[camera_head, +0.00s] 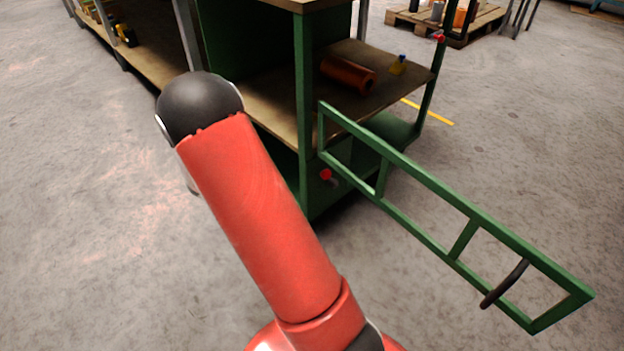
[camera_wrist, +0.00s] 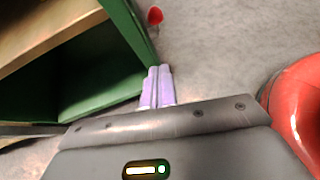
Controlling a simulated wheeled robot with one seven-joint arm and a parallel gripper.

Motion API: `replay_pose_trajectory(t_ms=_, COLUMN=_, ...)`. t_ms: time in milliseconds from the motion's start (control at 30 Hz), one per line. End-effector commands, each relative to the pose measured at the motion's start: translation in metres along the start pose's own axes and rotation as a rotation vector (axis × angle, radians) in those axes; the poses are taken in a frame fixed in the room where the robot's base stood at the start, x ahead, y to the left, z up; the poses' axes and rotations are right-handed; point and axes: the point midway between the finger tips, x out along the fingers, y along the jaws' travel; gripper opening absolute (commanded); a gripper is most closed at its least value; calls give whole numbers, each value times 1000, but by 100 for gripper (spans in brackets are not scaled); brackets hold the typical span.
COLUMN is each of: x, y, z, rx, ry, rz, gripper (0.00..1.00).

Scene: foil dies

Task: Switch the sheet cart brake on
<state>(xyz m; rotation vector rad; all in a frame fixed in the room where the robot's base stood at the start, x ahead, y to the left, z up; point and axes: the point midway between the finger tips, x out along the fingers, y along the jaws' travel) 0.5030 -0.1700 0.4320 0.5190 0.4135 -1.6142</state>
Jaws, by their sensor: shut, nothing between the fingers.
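The green sheet cart (camera_head: 304,110) stands at upper centre in the head view, with wooden shelves. A small red knob (camera_head: 326,175) with a grey part beside it sits low at its near corner; I cannot tell for sure that it is the brake. A red knob also shows at the top of the wrist view (camera_wrist: 155,15), beyond my fingertips. My gripper (camera_wrist: 157,86) is shut and empty, its pale purple fingers together beside the cart's green edge (camera_wrist: 125,30), apart from the knob. In the head view my arm hides the gripper.
A green barred gate (camera_head: 425,175) with a dark handle (camera_head: 505,284) swings out from the cart to the right. A copper-coloured roll (camera_head: 348,74) and a yellow item (camera_head: 398,65) lie on the shelf. Another red part (camera_head: 439,38) is on the far post. Concrete floor is clear at left.

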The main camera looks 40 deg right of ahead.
Motion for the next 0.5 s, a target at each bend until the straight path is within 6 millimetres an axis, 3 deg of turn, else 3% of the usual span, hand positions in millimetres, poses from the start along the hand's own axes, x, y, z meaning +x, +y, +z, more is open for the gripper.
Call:
replay_pose_trajectory(t_ms=333, x=3, y=0, z=0, rx=2, ry=1, rz=-2, gripper=0)
replay_pose_trajectory(t_ms=500, x=24, y=-1, z=0, rx=0, ry=0, rz=-5, gripper=0)
